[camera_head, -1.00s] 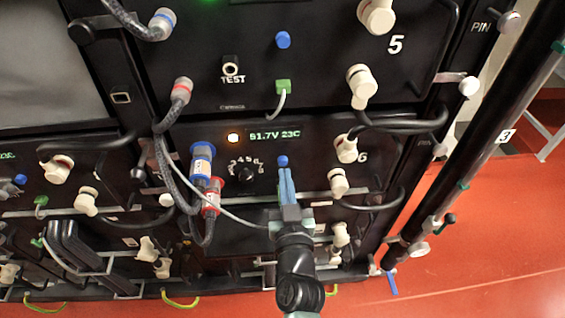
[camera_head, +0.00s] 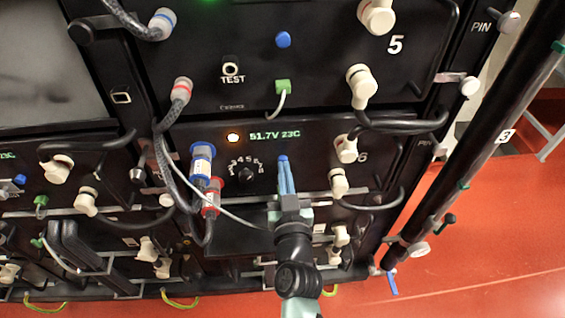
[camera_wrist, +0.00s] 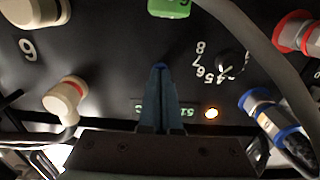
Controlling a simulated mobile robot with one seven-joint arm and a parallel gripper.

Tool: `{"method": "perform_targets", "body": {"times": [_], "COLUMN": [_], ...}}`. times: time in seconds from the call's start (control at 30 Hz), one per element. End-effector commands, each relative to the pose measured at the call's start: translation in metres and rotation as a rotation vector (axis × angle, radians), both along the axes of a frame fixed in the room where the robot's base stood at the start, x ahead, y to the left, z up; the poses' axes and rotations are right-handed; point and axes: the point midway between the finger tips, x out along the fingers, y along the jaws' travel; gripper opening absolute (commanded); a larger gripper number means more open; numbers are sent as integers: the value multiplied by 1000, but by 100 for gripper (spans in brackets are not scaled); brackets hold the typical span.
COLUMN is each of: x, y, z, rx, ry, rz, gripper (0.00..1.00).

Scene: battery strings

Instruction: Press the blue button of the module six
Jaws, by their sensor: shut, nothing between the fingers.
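Module six (camera_head: 330,133) is the black panel below module 5, with a "6" at its right and a lit display (camera_head: 275,134) reading 51.7V 23C. Its blue button (camera_head: 282,158) shows as a small blue patch right at the tips of my gripper (camera_head: 284,166). My gripper is shut and empty, its blue fingers pointing at the panel. In the wrist view, the closed fingertips (camera_wrist: 160,70) cover most of the spot where the button sits. I cannot tell whether the tips touch the button or how far it is pushed in.
A rotary dial (camera_head: 246,173) and a lit lamp (camera_head: 233,138) are left of the button. Blue and red cable plugs (camera_head: 201,165) stand further left, and a grey cable runs below the dial. Cream connectors (camera_head: 347,149) with black cables are at the right. Module 5 has its own blue button (camera_head: 283,40).

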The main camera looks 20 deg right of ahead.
Motion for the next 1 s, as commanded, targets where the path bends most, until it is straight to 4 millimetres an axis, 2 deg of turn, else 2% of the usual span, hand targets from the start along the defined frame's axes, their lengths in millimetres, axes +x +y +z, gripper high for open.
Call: {"method": "perform_targets", "body": {"times": [0.37,1.0], "x": [2,-48], "y": [0,14], "z": [0,-1], "rx": [0,0], "ry": [1,2], "rz": [0,0], "gripper": [0,0]}}
